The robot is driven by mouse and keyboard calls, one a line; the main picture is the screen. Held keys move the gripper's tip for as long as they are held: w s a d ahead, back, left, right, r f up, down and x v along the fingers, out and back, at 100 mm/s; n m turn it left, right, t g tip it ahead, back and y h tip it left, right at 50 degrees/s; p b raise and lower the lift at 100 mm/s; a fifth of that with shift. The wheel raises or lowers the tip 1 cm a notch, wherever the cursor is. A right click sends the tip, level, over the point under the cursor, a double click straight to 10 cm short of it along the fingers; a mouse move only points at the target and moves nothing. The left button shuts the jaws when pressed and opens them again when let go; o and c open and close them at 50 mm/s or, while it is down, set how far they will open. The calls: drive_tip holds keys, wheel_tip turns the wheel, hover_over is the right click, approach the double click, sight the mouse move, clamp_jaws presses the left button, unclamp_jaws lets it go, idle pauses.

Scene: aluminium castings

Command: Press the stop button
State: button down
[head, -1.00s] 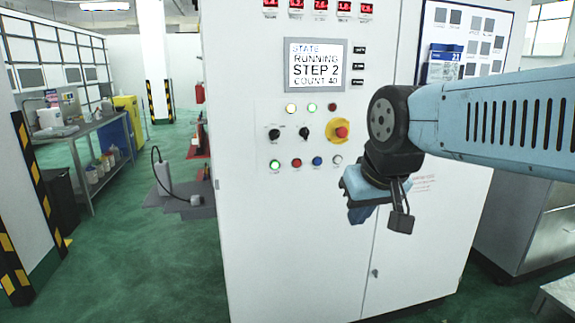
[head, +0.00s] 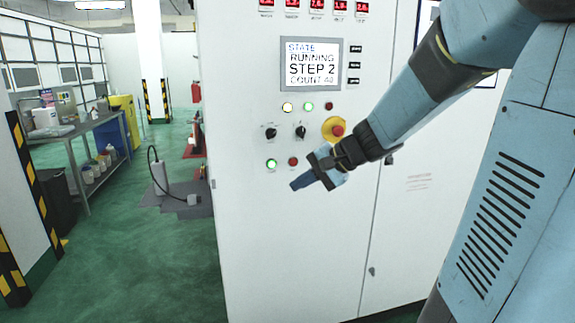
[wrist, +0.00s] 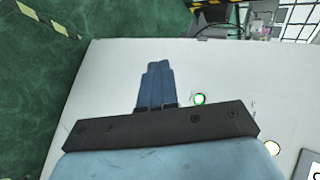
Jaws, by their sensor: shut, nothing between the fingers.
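A small red button (head: 293,161) sits in the lower row of the white cabinet's panel, right of a lit green button (head: 271,163). A red mushroom button on a yellow disc (head: 334,129) is above and to the right. I cannot read their labels. My gripper (head: 297,184) is shut and empty, its blue fingers just below the red button in the head view; the gap to the panel is unclear. The gripper hides the rest of the lower row. In the wrist view the fingers (wrist: 158,68) are together, left of the lit green button (wrist: 199,98); no red button shows there.
The cabinet (head: 270,250) carries a screen (head: 311,64) reading RUNNING, STEP 2. Two black knobs and several lamps sit below it. My arm covers the cabinet's right side. Open green floor (head: 150,260) lies to the left, with a grey bench (head: 85,125) beyond.

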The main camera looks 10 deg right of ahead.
sight(293, 162)
drive_tip(key=w+d+f+m+t, duration=0.2)
drive_tip(key=w+d+m, duration=0.1)
drive_tip(key=w, duration=0.3)
drive_tip(key=w+d+f+m+t, duration=0.2)
drive_tip(key=w+d+m, duration=0.1)
drive_tip(key=w, duration=0.3)
drive_tip(key=shift+w, duration=0.25)
drive_tip(key=shift+w, duration=4.25)
drive_tip(key=shift+w, duration=0.1)
drive_tip(key=shift+w+r, duration=0.1)
drive_tip(key=shift+w, duration=0.2)
drive_tip(key=shift+w, duration=0.4)
drive_tip(key=shift+s, duration=0.85)
